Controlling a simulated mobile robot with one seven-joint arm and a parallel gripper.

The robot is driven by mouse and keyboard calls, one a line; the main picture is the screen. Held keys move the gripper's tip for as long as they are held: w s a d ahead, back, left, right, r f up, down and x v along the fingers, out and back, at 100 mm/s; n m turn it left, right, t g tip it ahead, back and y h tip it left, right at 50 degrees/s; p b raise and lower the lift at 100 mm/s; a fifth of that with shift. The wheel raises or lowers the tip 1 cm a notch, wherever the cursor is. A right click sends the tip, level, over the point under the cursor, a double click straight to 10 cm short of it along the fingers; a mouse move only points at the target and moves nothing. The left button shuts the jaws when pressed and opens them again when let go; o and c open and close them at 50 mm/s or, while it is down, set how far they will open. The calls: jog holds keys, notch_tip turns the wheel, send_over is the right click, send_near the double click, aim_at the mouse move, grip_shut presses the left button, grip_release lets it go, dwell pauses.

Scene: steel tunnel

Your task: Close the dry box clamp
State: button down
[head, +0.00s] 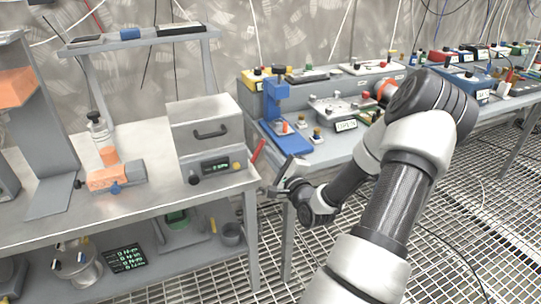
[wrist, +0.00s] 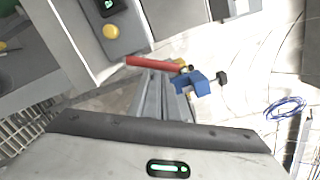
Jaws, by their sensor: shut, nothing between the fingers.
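The dry box (head: 205,135) is a grey metal box with a dark handle and a front panel with a small display, on the left bench. Its clamp has a red lever (head: 257,151), tilted up at the box's right side. In the wrist view the red lever (wrist: 152,63) lies across the view near the fingertips of my gripper (wrist: 163,72). My gripper (head: 276,184) is shut and empty, at the right end of the bench, just below and right of the lever. Whether it touches the lever I cannot tell. The rest of the clamp is hard to make out.
An orange and grey fixture (head: 117,176) stands on the left bench (head: 60,215). A blue press (head: 277,105) stands on the right bench. A blue block (wrist: 190,82) shows beyond my fingers. A narrow gap over grated floor separates the benches.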

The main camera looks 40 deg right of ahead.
jog(key=shift+a+r+n, duration=0.1)
jog(key=shift+r+n, duration=0.1)
jog(key=shift+n, duration=0.3)
jog(key=shift+w+a+r+n+p, duration=0.1)
jog(key=shift+a+r+n+p, duration=0.25)
jog(key=shift+n, duration=0.6)
jog(key=shift+w+a+r+n+p, duration=0.1)
jog(key=shift+a+r+n+p, duration=0.2)
jog(key=shift+n, duration=0.65)
jog(key=shift+a, duration=0.3)
